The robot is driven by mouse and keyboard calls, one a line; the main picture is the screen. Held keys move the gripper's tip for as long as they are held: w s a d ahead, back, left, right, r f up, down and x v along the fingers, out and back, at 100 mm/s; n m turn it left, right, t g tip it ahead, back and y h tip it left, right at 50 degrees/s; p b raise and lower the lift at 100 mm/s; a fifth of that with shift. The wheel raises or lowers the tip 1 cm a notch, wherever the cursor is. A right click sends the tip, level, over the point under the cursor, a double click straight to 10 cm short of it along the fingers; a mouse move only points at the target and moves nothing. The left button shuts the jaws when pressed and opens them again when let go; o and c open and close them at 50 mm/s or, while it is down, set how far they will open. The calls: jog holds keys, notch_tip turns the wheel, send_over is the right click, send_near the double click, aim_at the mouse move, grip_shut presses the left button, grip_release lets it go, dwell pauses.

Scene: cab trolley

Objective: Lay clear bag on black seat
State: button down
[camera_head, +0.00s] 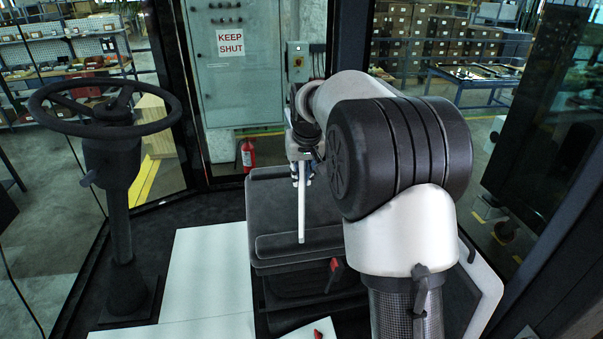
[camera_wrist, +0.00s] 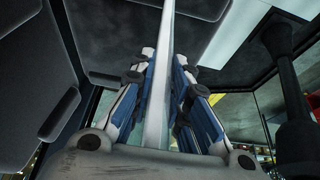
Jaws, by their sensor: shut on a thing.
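My gripper (camera_head: 300,182) is in the middle of the head view, pointing down over the black seat (camera_head: 262,205). It is shut on a thin, pale, flat thing that I take for the clear bag (camera_head: 301,215), seen nearly edge-on and hanging upright from the jaws. In the wrist view the bag (camera_wrist: 158,80) shows as a narrow whitish strip between the blue-padded fingers of my gripper (camera_wrist: 163,75). In the head view the bag's lower end is in front of the dark seat; I cannot tell whether it touches. My arm hides the seat's right part.
A steering wheel (camera_head: 104,107) on a column stands at the left. White panels (camera_head: 208,270) lie on the floor left of the seat. A red-handled lever (camera_head: 335,268) is at the seat's front. Dark cab posts and glass stand at both sides.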

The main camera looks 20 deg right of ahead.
jog(key=shift+r, duration=0.1)
jog(key=shift+f, duration=0.3)
jog(key=c, duration=2)
grip_release()
jog(key=shift+f+b, duration=0.15)
jog(key=shift+b, duration=0.15)
jog(key=o, duration=0.5)
jog(key=shift+c, duration=0.2)
